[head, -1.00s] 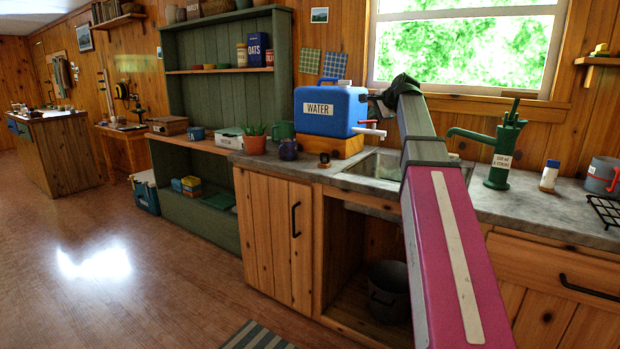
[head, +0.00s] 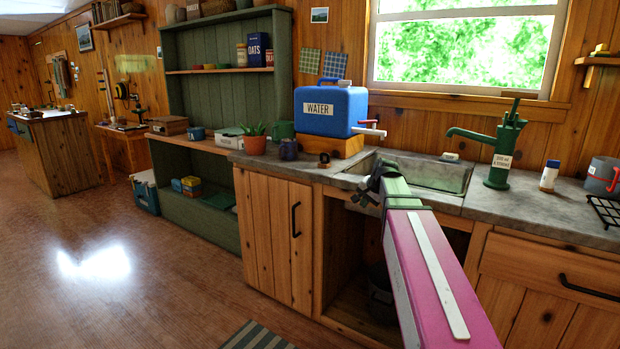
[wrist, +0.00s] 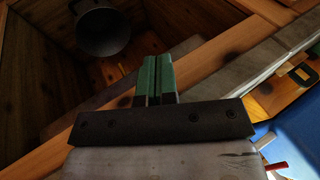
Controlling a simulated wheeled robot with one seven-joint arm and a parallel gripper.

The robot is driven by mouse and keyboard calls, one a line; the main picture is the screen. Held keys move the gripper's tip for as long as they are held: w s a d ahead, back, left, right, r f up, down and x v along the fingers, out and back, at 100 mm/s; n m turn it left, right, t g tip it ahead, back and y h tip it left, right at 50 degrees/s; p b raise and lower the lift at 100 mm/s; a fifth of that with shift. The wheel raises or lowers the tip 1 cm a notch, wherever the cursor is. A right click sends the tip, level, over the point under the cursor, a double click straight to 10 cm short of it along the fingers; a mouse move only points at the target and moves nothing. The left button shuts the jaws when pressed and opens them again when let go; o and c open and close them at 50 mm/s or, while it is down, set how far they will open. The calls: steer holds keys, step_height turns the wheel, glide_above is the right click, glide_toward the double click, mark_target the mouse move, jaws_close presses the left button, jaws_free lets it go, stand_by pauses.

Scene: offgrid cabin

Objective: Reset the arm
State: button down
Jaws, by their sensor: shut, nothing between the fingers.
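My gripper (wrist: 155,80) shows in the wrist view as two green fingers pressed together with nothing between them. In the head view my arm reaches forward from the lower right, and its dark wrist end is in front of the sink's (head: 430,173) front left edge, below the blue water container (head: 330,110). The fingers are hard to make out in the head view. In the wrist view the fingers point toward the open cabinet under the counter, with a dark bucket (wrist: 103,32) inside. The gripper holds nothing.
A green hand pump (head: 500,150) stands right of the sink. A potted plant (head: 254,140) and mugs are to the left. The floor (head: 130,260) at left is open.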

steer(key=s+a+f+n+g+h, duration=0.1)
steer(key=s+f+n+g+h, duration=0.2)
steer(key=s+f, duration=2)
step_height(320, 180, down, 4)
steer(key=n+g, duration=0.2)
steer(key=n, duration=0.2)
steer(key=shift+a, duration=0.2)
